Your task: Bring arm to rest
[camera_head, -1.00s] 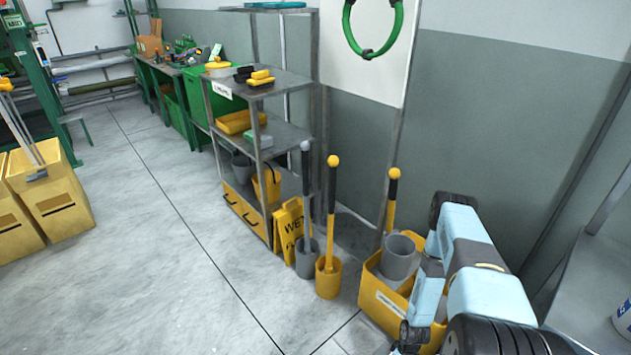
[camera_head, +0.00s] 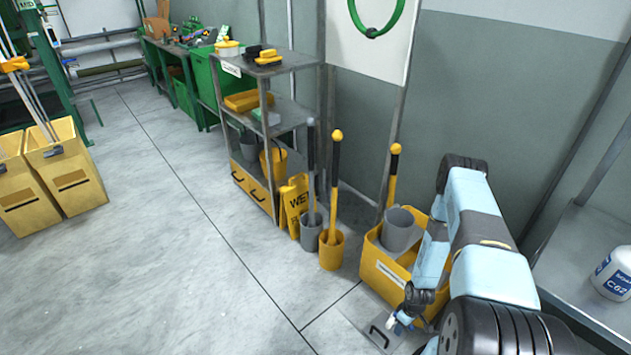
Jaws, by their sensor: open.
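My light blue and black arm reaches in from the lower right and folds downward. My gripper (camera_head: 397,322) is small in the view at the arm's lower end, near the bottom edge. It appears open, and I see nothing between its fingers.
A grey bucket (camera_head: 402,230) sits in the yellow bin. Long-handled tools stand in a yellow pot (camera_head: 332,252) and a grey pot (camera_head: 311,236) beside a metal shelf (camera_head: 290,62). A white container (camera_head: 612,275) stands on the right. The floor at left centre is clear.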

